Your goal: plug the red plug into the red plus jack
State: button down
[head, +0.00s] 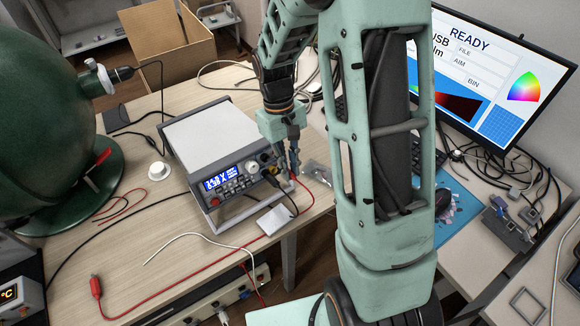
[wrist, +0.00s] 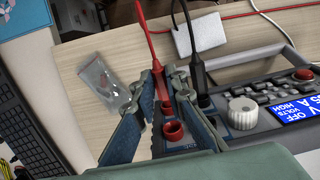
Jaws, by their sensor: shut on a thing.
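My gripper (head: 291,168) is at the right end of the power supply's front panel. In the wrist view its two fingers (wrist: 166,98) are closed around the red plug (wrist: 154,68), whose red cable runs up and away. The red jack (wrist: 174,132), a round red socket, sits on the panel close by the plug's tip. The plug looks apart from it, though the fingers hide part of the tip. A black plug (wrist: 200,80) with a black cable stands beside it, at the black jack. The power supply (head: 218,150) shows a lit blue display (head: 222,178).
A white card (head: 275,219) and a clear plastic bag (head: 318,170) lie near the panel. Another red lead end (head: 95,286) lies at the front left edge. A green sphere (head: 50,110) stands left and a monitor (head: 490,70) right.

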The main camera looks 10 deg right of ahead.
jog(key=shift+w+a, duration=0.2)
jog(key=shift+w, duration=0.1)
dwell(0.5)
jog(key=c, duration=1.9)
grip_release()
jog(key=v, duration=1.2)
